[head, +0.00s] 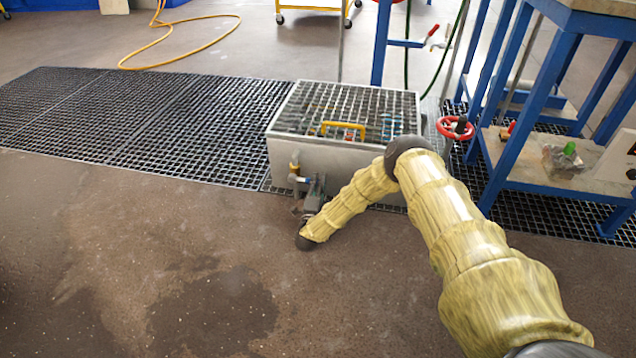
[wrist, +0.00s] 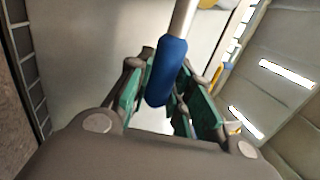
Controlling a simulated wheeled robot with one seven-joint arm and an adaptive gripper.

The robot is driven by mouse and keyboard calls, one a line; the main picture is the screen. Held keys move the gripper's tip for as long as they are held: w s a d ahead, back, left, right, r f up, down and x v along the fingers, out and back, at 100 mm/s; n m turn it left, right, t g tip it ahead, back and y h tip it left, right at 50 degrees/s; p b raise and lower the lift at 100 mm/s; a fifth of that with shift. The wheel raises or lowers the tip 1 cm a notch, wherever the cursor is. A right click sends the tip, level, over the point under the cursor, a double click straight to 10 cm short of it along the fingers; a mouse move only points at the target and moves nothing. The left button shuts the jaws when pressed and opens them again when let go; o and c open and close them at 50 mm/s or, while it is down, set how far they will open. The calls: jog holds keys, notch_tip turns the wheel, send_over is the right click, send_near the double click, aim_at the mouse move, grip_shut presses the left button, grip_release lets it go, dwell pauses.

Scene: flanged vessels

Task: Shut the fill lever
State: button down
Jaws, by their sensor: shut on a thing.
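The fill lever shows in the wrist view as a metal rod with a blue sleeve (wrist: 168,72). The sleeve sits between the green-padded fingers of my gripper (wrist: 160,95), which is shut on it. In the head view my gripper (head: 314,190) is low at the front left corner of a grey grated tank (head: 330,155). A small bit of the blue lever (head: 303,180) shows just left of the gripper, below a brass fitting (head: 294,165) on the tank's side. The lever's pivot is mostly hidden, so its exact angle is hard to tell.
A yellow handle (head: 343,126) lies on the tank's grate. A red handwheel (head: 455,128) stands right of the tank, next to a blue-framed bench (head: 530,100). Dark floor grating (head: 130,115) runs behind and left. The brown floor (head: 130,250) in front is clear, with a damp patch.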

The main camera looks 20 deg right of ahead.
jog(key=shift+f, duration=0.15)
jog(key=c, duration=1.3)
grip_release()
jog(key=shift+o, duration=0.2)
jog(key=shift+s, duration=0.1)
jog(key=v, duration=1.2)
